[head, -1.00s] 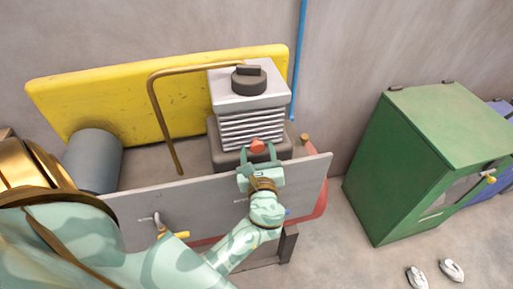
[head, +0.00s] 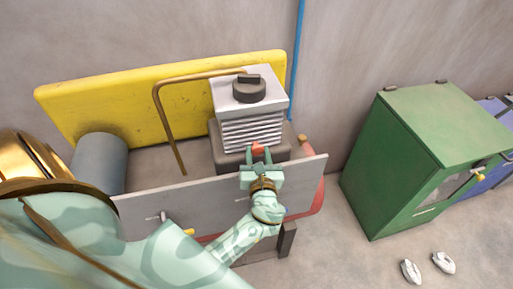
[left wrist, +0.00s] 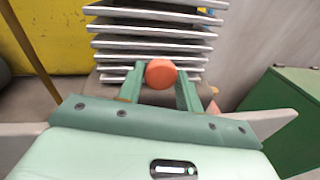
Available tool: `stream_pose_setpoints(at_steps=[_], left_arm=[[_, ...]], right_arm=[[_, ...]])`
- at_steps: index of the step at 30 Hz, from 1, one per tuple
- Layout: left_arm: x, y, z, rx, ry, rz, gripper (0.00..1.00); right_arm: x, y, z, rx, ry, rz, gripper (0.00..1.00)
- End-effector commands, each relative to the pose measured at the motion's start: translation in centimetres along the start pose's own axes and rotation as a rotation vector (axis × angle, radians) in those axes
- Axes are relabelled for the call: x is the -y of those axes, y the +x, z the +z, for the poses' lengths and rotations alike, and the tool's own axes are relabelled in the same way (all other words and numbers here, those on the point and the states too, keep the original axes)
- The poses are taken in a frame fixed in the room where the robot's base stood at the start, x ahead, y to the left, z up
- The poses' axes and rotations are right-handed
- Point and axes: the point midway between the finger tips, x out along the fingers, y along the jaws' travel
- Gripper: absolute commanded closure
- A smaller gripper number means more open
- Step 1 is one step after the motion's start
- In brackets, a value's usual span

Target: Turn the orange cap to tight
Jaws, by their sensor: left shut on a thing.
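The orange cap (head: 257,149) sits low on the front of the grey finned engine (head: 250,132). In the left wrist view the cap (left wrist: 161,74) shows as a round orange face between the two green fingers. My left gripper (head: 258,155) reaches over the grey front panel and is shut on the cap, with one finger on each side. It also shows in the left wrist view (left wrist: 160,84). The cap's lower part and its seat are hidden by the gripper. No mark shows how tight the cap is. My right gripper is not in view.
A grey panel (head: 140,208) stands in front of the engine, below my left wrist. A bent brown pipe (head: 167,120) and a yellow panel (head: 110,98) are behind.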

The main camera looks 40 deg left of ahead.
Motion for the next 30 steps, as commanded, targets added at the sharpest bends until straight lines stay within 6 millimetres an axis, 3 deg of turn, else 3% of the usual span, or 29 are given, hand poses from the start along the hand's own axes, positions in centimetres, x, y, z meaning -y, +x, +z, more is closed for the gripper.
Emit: stream_pose_setpoints(at_steps=[1,3,12,21,30], left_arm=[[-0.1,0.0,0.8,-0.007,0.041,0.000,0.87],[-0.1,0.0,0.8,-0.017,0.107,0.002,0.87],[0.0,0.0,0.7,-0.057,0.377,0.008,0.87],[0.1,0.0,0.4,-0.088,0.569,0.014,0.87],[0.1,0.0,0.2,-0.101,0.658,0.016,0.87]], right_arm=[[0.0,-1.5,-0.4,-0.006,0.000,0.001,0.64],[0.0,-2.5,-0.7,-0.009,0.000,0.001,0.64],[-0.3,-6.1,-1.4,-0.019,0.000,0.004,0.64],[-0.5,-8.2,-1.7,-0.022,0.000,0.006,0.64],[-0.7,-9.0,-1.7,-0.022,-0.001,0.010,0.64]])
